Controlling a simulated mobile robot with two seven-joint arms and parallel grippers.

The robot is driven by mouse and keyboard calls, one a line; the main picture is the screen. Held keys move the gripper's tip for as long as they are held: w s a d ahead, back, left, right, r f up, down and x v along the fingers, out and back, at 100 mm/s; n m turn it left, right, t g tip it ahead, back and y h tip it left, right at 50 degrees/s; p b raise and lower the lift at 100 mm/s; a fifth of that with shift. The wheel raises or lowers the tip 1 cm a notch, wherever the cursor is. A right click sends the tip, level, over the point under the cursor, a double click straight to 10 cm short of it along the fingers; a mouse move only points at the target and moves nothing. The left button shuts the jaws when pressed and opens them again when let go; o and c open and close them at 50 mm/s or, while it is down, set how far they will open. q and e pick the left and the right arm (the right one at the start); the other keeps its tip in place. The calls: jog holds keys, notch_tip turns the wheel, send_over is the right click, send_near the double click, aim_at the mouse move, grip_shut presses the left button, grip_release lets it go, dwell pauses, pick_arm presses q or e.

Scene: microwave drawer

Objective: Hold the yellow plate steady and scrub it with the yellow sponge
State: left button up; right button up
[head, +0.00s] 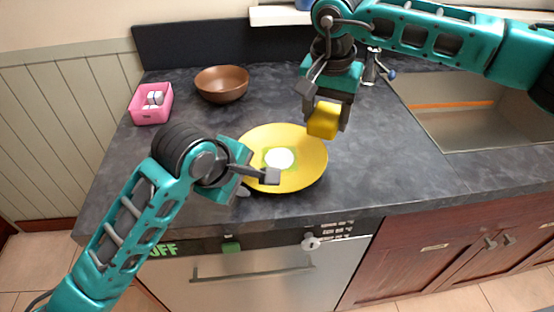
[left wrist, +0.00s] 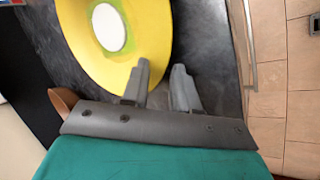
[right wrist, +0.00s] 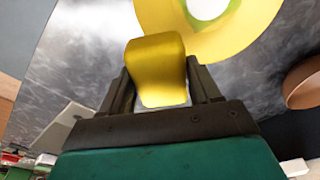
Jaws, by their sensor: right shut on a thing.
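The yellow plate (head: 305,165) lies on the dark counter near its front edge, with a white and green patch (head: 279,158) at its middle. My left gripper (head: 257,184) is open at the plate's near rim. In the left wrist view, one finger overlaps the plate (left wrist: 158,25) and the other is beyond its rim, with a gap between. My right gripper (head: 325,108) is shut on the yellow sponge (head: 323,121) and holds it above the plate's far right side. The sponge (right wrist: 157,68) also shows between the fingers in the right wrist view.
A brown bowl (head: 222,86) and a pink container (head: 136,109) with white pieces stand at the back left. A sink (head: 470,115) is at the right. A steel appliance front (head: 260,280) is below the counter edge.

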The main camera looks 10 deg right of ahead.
pick_arm(q)
jog(key=shift+o, duration=0.5)
jog(key=shift+s+a+r, duration=0.1)
jog(key=shift+s+r, duration=0.1)
jog(key=shift+r, duration=0.25)
jog(key=v, duration=1.1)
jog(key=shift+a+f, duration=0.1)
jog(key=shift+f, duration=0.05)
